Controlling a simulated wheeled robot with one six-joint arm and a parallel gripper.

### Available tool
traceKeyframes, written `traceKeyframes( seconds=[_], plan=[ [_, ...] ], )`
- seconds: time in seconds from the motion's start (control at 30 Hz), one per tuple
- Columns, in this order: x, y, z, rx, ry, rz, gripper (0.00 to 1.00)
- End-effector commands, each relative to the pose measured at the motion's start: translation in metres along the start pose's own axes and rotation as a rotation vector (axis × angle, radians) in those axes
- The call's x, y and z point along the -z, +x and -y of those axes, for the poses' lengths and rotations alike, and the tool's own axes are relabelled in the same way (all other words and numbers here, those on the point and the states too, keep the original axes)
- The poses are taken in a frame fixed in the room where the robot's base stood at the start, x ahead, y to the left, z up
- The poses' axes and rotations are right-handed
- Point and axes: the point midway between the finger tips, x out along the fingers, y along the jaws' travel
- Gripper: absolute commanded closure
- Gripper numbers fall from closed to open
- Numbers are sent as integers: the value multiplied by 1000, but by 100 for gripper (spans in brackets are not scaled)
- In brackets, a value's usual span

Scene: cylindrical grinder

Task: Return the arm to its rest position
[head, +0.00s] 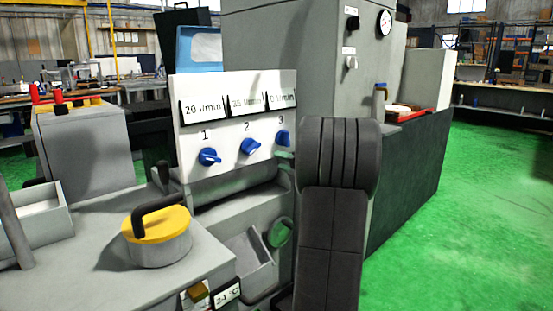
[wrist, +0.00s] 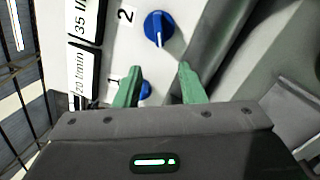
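My gripper (wrist: 159,70) shows in the wrist view with its two green fingers spread apart and nothing held between them. The white control panel (head: 186,152) lies beyond the fingers and also shows in the wrist view (wrist: 97,12). Its blue knobs are knob 1 (head: 209,157), knob 2 (head: 250,146) and knob 3 (head: 283,138). In the wrist view, knob 2 (wrist: 158,28) is ahead of the fingertips, and knob 1 (wrist: 146,90) is partly hidden by the left finger. My dark arm (head: 331,240) stands in front of the machine in the head view and hides most of the gripper.
A yellow-topped round part with a black handle (head: 157,238) sits on the grey machine bed at the front left. A tall grey cabinet (head: 290,60) stands behind the panel. A red tray (head: 400,113) lies to the right. Green floor (head: 480,220) is clear at the right.

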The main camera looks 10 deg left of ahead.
Motion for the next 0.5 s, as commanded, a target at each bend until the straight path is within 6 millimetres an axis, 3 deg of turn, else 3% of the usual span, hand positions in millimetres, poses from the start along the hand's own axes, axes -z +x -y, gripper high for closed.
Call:
traceKeyframes(
  seconds=[0.33,0.5],
  plan=[
    [0,0,0,0,0,0,64],
    [1,11,1,-1,1,-2,64]
  ],
)
